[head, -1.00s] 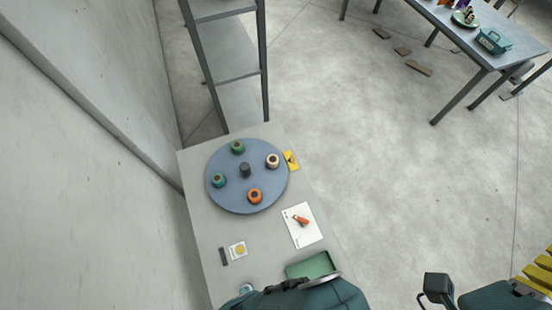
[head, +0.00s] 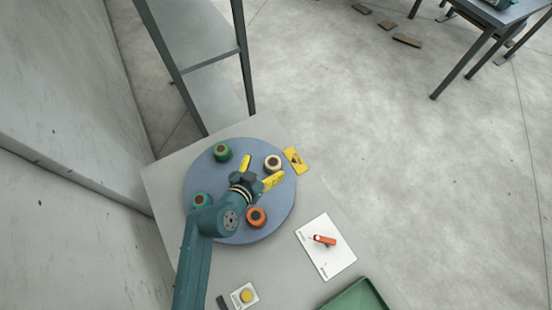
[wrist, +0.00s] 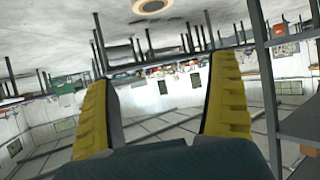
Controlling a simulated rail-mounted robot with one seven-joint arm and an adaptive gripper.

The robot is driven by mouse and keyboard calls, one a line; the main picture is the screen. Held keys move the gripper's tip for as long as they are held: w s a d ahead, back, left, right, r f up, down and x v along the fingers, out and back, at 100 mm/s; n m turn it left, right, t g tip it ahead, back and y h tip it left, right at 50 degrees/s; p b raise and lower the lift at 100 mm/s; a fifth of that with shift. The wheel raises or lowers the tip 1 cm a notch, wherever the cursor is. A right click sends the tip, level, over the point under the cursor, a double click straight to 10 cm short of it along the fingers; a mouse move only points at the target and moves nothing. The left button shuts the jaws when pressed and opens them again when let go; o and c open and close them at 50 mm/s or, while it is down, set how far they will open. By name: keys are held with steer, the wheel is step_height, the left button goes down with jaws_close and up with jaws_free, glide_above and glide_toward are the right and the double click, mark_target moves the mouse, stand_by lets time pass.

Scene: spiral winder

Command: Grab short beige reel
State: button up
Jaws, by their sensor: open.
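The beige reel (head: 273,163) with a dark centre stands at the upper right of the blue round turntable (head: 228,235) in the head view. My gripper (head: 265,165) is over the turntable, its two yellow fingers apart and pointing toward the beige reel. One finger appears left of the reel and the other just below it in the picture. Nothing shows between the fingers in the wrist view (wrist: 160,95). A tan ring (wrist: 152,6) shows at the top edge there; I cannot tell whether it is the reel.
A shelf frame (head: 245,60) rises behind.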

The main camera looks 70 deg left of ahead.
steer(key=b, duration=0.3)
glide_toward(270, 167)
steer(key=x, duration=0.5)
steer(key=shift+w+f, duration=0.1)
steer(key=shift+f, duration=0.25)
steer(key=x, duration=0.7)
steer(key=shift+w+a+r+b, duration=0.1)
steer(key=shift+a+r+b, duration=0.1)
steer(key=shift+b, duration=0.1)
steer(key=shift+d, duration=0.1)
steer(key=shift+c, duration=0.3)
steer(key=c, duration=1.2)
